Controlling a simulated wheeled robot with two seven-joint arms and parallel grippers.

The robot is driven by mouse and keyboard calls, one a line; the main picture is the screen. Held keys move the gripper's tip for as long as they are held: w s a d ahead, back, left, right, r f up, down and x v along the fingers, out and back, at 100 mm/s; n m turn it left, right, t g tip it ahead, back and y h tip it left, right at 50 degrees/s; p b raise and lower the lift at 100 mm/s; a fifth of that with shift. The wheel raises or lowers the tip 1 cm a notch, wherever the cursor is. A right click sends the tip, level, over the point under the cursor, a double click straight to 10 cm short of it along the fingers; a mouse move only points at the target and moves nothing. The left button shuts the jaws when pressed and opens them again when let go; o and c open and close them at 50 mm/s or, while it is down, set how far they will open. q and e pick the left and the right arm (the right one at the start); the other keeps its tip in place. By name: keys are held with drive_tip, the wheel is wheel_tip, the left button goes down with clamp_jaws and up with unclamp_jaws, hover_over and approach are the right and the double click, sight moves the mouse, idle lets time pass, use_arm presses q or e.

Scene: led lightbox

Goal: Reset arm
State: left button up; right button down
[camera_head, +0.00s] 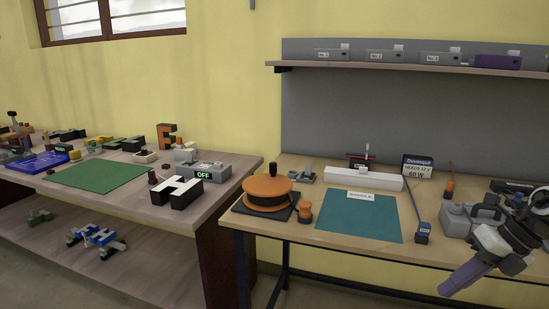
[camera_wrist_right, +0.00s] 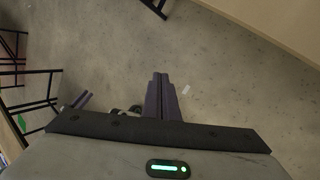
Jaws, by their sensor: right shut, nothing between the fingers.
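My right gripper (camera_head: 462,277) hangs at the lower right in the head view, in front of the right workbench's front edge, tilted down to the left. Its purple fingers are together with nothing between them. In the right wrist view, the shut fingers (camera_wrist_right: 161,97) point over bare grey floor.
The right workbench (camera_head: 270,228) carries a teal mat (camera_head: 358,222), an orange round device (camera_head: 267,192), a white bar (camera_head: 363,178) and a grey device (camera_head: 468,220) close to my right arm.

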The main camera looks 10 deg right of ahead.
drive_tip(key=s+a+f+m+t+h, duration=0.1)
drive_tip(key=s+a+f+m+t, duration=0.2)
drive_tip(key=f+m, duration=0.45)
drive_tip(key=s+a+f+m+t, duration=0.1)
drive_tip(key=s+f+m+t, duration=0.2)
drive_tip(key=s+f+m, duration=0.35)
drive_tip(key=s+a+f+m+t+h, duration=0.1)
drive_tip(key=s+a+f+m+t, duration=0.15)
drive_tip(key=f+m, duration=0.55)
drive_tip(key=s+a+f+m+g, duration=0.1)
drive_tip(key=s+a+f+m, duration=0.1)
drive_tip(key=a, duration=0.5)
drive_tip(key=s+a+f+m+g, duration=0.1)
drive_tip(key=s+a+f+m, duration=0.1)
drive_tip(key=a, duration=0.5)
drive_tip(key=s+a+f+m+g, duration=0.1)
drive_tip(key=s+a+f+m, duration=0.1)
drive_tip(key=a+f+m, duration=0.2)
drive_tip(key=a+m, duration=0.2)
drive_tip(key=a, duration=0.1)
drive_tip(key=shift+s+a+h, duration=0.2)
drive_tip(key=shift+h, duration=0.1)
